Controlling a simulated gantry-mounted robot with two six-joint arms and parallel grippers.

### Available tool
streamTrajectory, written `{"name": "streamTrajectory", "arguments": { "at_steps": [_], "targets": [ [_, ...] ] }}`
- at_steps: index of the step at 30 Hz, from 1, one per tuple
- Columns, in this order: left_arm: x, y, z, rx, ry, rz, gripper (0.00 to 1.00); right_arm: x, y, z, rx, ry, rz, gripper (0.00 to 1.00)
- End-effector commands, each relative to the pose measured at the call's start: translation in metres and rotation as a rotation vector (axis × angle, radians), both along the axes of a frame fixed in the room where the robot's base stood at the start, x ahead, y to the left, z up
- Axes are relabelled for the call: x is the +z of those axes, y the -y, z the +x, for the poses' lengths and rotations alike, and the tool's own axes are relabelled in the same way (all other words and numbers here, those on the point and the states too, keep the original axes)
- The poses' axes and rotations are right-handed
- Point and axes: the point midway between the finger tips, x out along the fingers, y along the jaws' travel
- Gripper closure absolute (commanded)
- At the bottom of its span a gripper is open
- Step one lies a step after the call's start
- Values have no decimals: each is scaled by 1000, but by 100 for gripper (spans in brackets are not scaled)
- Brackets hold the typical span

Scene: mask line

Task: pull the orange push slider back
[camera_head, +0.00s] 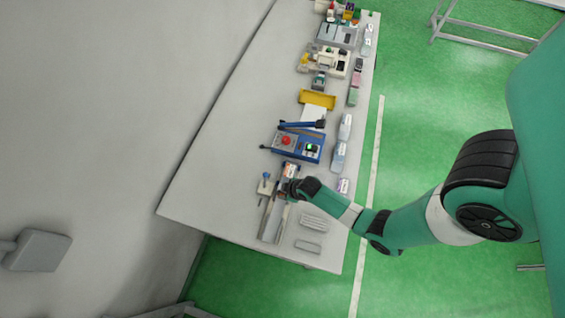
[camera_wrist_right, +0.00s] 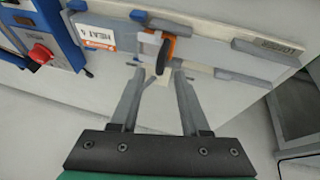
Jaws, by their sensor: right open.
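The orange push slider (camera_wrist_right: 168,48) shows in the right wrist view as a small orange piece with a dark curved part in front of it, set along a grey rail (camera_wrist_right: 200,48). My right gripper (camera_wrist_right: 160,74) is open. Its two grey fingers point at the slider, one tip on each side of it and a little short of it, with nothing held between them. In the head view my right gripper (camera_head: 290,187) is over the near end of the bench by the rail, and my wrist hides the slider there. My left gripper is not in view.
Metal channels (camera_head: 273,222) and grey bars (camera_head: 312,222) lie close by. The bench's left side is clear.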

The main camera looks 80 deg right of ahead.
Motion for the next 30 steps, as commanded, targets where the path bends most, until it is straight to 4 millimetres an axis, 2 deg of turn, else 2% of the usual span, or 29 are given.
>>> {"name": "streamTrajectory", "arguments": {
  "at_steps": [1, 4, 13, 14, 21, 30],
  "targets": [
    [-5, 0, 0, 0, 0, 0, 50, -9, 2, 3, 0, 0, 0, 54],
    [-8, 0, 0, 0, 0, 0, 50, -17, 3, 7, 0, 0, 0, 54],
    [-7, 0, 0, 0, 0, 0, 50, -18, 4, 8, 0, 1, 0, 54],
    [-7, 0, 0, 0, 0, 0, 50, -18, 4, 8, 0, 1, 0, 58],
    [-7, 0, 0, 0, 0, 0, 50, -18, 4, 8, 0, 1, 0, 100],
    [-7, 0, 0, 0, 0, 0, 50, -18, 4, 8, 0, 1, -1, 100]
  ]
}}
